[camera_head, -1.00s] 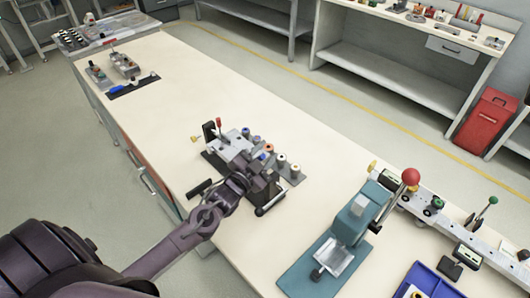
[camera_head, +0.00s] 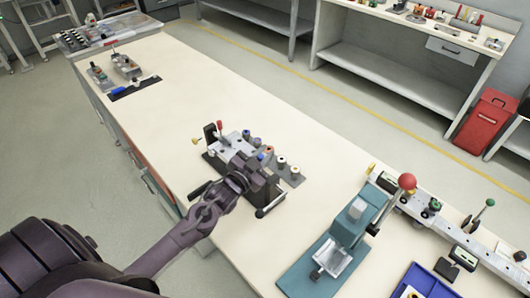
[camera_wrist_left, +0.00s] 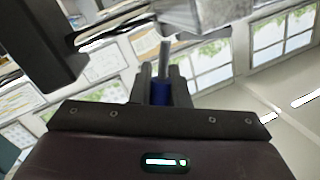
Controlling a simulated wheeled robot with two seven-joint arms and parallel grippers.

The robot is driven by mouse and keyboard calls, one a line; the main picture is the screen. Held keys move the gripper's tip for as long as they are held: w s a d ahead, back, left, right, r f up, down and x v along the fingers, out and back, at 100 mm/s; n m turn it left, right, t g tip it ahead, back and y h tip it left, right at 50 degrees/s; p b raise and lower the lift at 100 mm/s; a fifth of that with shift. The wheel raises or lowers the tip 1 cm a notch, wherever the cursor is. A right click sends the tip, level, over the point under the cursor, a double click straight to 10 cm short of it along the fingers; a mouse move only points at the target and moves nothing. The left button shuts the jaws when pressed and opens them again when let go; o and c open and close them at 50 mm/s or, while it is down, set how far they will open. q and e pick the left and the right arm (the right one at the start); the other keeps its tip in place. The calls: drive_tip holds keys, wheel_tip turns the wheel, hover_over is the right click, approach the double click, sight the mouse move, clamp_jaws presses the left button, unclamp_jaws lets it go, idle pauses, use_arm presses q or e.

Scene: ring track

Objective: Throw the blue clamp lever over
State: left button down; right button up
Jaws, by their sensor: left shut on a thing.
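The clamp fixture (camera_head: 236,144) stands on the long bench, with a grey block and a red-tipped lever (camera_head: 219,126). My left gripper (camera_head: 263,178) is at the fixture's near side. In the left wrist view, its two dark fingers (camera_wrist_left: 161,88) are shut on the blue clamp lever (camera_wrist_left: 160,92). The lever's blue grip sits between the fingers, and its metal rod runs up toward a grey metal block (camera_wrist_left: 198,18). In the head view the gripper hides the held lever. My right gripper is not in view.
Several spools (camera_head: 282,163) stand right of the fixture. A teal press (camera_head: 343,240) and a long rail (camera_head: 468,238) are farther right, with a blue tray (camera_head: 428,281) at the front. Bare bench top lies behind and left of the fixture.

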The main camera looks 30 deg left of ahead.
use_arm(q)
drive_tip(key=n+p, duration=0.1)
drive_tip(key=a+n, duration=0.1)
drive_tip(key=n+g+p, duration=0.1)
drive_tip(key=shift+w+a+r+p, duration=0.15)
drive_tip(key=shift+w+r+p, duration=0.1)
drive_tip(key=shift+p, duration=0.05)
drive_tip(key=shift+a+f+n+p, duration=0.2)
drive_tip(key=shift+n+p, duration=0.2)
drive_tip(key=shift+n, duration=0.3)
drive_tip(key=c, duration=1.4)
unclamp_jaws()
drive_tip(key=s, duration=0.2)
drive_tip(key=s+b, duration=0.1)
drive_tip(key=s, duration=0.2)
drive_tip(key=s+a+r+b, duration=0.1)
drive_tip(key=s, duration=0.1)
drive_tip(key=shift+s+a, duration=0.1)
drive_tip(key=shift+s, duration=0.15)
